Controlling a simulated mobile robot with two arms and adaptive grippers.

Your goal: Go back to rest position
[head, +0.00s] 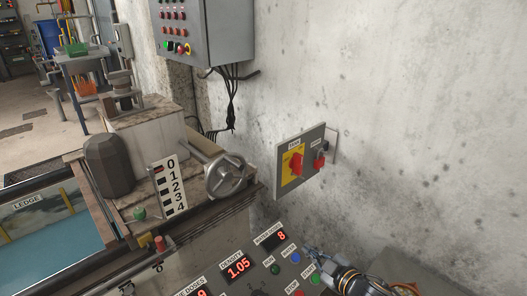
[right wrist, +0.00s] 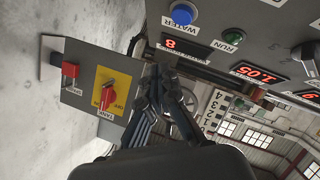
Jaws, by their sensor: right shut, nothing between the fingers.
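My right gripper (head: 310,252) comes in from the lower right in the head view, above the right part of the control panel (head: 215,268). Its fingers are shut and empty. In the right wrist view the closed fingertips (right wrist: 158,72) show in the middle, with the panel's blue button (right wrist: 182,14) and green button (right wrist: 233,36) beyond them. I cannot tell whether the fingertips touch the panel. My left gripper is not in view.
A switch box with a red rotary knob (head: 296,164) is on the wall. Left of it are a handwheel (head: 225,177), a number scale (head: 168,185) and a basin of water (head: 50,240). A grey electrical cabinet (head: 212,30) hangs above. The displays read 1.05 and 8.

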